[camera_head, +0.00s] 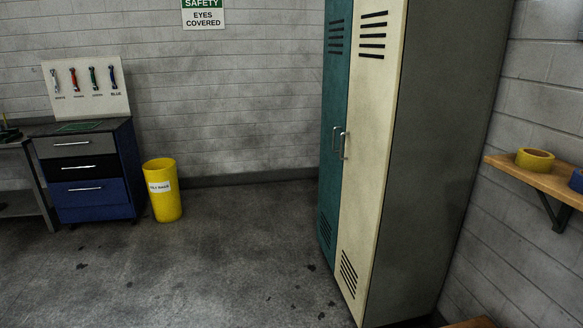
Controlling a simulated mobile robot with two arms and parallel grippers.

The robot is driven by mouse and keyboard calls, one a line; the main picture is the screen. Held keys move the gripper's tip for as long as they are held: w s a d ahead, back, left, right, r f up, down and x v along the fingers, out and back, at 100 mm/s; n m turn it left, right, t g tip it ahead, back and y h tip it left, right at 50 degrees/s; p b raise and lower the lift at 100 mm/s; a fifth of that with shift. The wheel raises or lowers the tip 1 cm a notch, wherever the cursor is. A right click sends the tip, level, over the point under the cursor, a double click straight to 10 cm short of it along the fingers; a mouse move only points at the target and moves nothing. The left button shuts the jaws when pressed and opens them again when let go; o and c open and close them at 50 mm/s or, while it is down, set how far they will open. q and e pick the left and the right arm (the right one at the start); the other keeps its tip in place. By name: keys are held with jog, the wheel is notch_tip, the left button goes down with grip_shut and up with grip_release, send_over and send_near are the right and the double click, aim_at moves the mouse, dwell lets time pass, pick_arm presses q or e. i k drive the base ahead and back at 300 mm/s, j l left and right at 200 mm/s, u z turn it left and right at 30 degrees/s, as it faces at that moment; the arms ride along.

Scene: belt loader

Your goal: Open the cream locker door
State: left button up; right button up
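The cream locker door (370,120) is the tall right-hand door of a grey-sided locker (428,160) on the right side of the head view. It appears shut, with vent slots at top and bottom. Its metal handle (344,146) is at mid-height near the door's left edge. A teal locker door (335,100) stands directly to its left with its own handle (335,138). Neither of my grippers shows in this view.
A yellow bin (163,190) stands beside a blue drawer cabinet (90,172) at the left. A wooden wall shelf (540,178) with a yellow tape roll (535,159) is right of the locker. The floor (230,260) in front is clear.

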aim_at(378, 27)
jog(key=i+z, duration=0.1)
jog(key=i, duration=0.45)
jog(key=i+j+z, duration=0.1)
jog(key=i, duration=0.45)
jog(key=i+j+z, duration=0.1)
jog(key=i, duration=0.4)
